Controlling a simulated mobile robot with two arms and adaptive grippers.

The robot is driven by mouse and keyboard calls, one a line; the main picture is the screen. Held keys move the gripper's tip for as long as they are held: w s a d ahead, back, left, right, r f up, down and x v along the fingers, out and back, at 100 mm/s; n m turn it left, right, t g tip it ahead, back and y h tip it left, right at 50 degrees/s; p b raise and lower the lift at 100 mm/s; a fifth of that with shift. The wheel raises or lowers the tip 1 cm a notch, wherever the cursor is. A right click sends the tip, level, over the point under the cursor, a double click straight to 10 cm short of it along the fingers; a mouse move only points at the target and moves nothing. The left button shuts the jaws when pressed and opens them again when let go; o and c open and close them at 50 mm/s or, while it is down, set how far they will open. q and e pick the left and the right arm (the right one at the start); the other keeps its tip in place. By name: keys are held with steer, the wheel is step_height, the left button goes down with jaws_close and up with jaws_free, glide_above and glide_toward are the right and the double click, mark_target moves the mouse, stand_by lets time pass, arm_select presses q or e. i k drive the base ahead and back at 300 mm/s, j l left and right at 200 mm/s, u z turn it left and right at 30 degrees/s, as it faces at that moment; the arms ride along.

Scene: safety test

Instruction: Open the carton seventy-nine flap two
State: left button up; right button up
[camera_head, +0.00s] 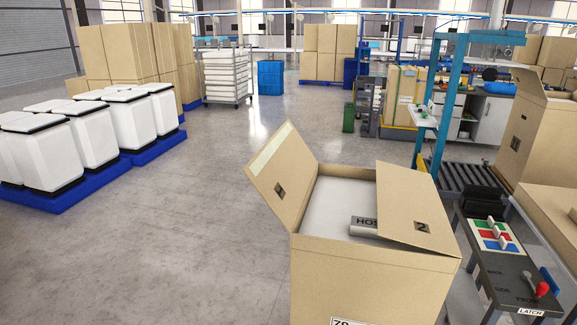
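A tall brown carton (368,282) stands close in front of me, with a label partly cut off at the bottom edge that seems to start with "79". Its left flap (283,177) is raised and leans outward, with a dark square mark on it. Flap two (416,212), marked "2", lies over the right part of the opening. Inside is a light grey-white surface (338,197) and a grey piece (368,226) with the letters "HOS", partly hidden under flap two. Neither of my grippers is in view.
A dark stand (505,266) with coloured blocks, a red-knobbed lever (541,289) and a "LATCH" label is to the right. Another open carton (540,140) stands behind it by a roller conveyor (457,177). White bins (40,153) on blue pallets are left; the floor between is clear.

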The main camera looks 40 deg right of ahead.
mark_target(410, 210)
steer(key=z, duration=1.9)
